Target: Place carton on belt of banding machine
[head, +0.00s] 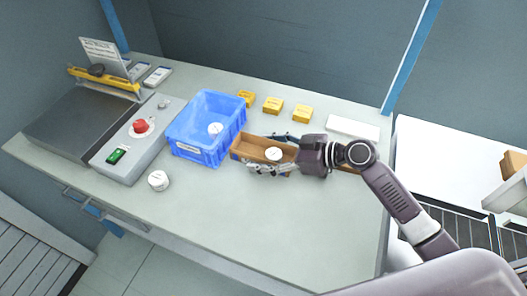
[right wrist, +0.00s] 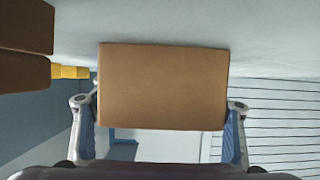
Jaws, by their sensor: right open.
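An open brown carton (head: 250,146) lies on the bench right of the blue bin, with a white round piece (head: 273,154) at it. My right gripper (head: 270,153) is open, its fingers on either side of the carton's right part. In the right wrist view a plain brown face (right wrist: 164,86) fills the gap between the spread fingers (right wrist: 160,128); I cannot tell whether they touch it. At the right, a white machine table with dark slatted strips (head: 465,232) is partly cut off; I cannot tell if it is the banding machine. My left gripper is not in view.
The blue bin (head: 187,150) stands left of the carton. Several yellow blocks (head: 272,105) and a white flat thing (head: 353,128) lie behind. A panel with a red button (head: 140,126) is left. A brown box (head: 513,163) is far right.

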